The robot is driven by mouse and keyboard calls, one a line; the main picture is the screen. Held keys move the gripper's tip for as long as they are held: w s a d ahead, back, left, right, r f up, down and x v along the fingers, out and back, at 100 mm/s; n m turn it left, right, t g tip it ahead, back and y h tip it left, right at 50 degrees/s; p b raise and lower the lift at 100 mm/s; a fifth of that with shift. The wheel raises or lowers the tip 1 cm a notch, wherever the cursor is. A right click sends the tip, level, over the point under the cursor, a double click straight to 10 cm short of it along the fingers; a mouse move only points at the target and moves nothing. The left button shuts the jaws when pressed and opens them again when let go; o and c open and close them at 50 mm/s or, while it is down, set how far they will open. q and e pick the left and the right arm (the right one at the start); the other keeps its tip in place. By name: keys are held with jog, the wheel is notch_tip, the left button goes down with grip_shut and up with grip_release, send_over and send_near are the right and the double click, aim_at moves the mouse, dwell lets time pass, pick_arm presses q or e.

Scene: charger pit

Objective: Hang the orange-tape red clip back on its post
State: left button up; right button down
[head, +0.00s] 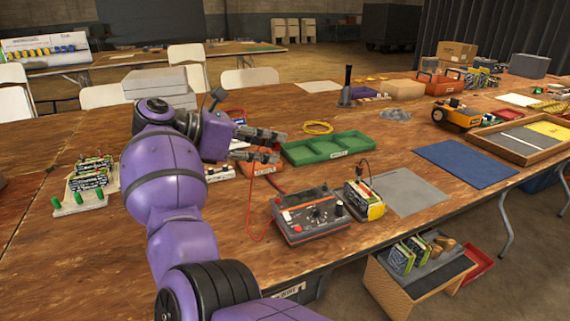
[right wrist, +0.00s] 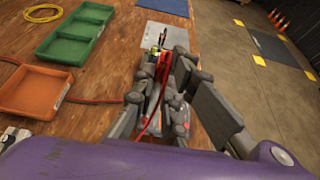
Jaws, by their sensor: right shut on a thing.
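My right gripper (head: 278,147) reaches over the table near the orange tray and the green tray. In the right wrist view its fingers (right wrist: 160,80) are shut on a red clip (right wrist: 163,66), whose red lead runs back toward my wrist. The clip is hard to make out in the head view, and its orange tape cannot be told. The grey charger (head: 310,214) stands in front of the gripper with a red lead (head: 254,215) looping to its left. A yellow-and-black battery (head: 364,201) stands right of it, with a dark lead on top. I cannot tell which part is the clip's post. My left gripper is not in view.
The orange tray (head: 262,170) and green tray (head: 328,148) lie close by. A board with green pegs (head: 80,205) stands at the left. A grey mat (head: 412,192) and a blue mat (head: 465,164) are clear. A yellow cable coil (head: 318,128) lies behind.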

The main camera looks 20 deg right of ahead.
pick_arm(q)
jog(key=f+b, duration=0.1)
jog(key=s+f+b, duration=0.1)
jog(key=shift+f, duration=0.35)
pick_arm(e)
notch_tip(320, 180, down, 4)
jog(key=shift+d+f, duration=0.1)
jog(key=shift+f, duration=0.1)
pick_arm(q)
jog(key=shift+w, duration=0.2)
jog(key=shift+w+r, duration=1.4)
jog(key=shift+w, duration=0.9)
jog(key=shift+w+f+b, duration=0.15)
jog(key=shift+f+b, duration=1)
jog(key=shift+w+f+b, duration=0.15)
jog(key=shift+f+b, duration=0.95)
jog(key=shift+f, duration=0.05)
pick_arm(e)
notch_tip(320, 180, down, 7)
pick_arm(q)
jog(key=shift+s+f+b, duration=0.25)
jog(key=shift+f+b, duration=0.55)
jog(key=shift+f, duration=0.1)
pick_arm(e)
jog(key=shift+f, duration=0.3)
jog(key=c, duration=1.7)
grip_release()
jog(key=shift+o, duration=0.2)
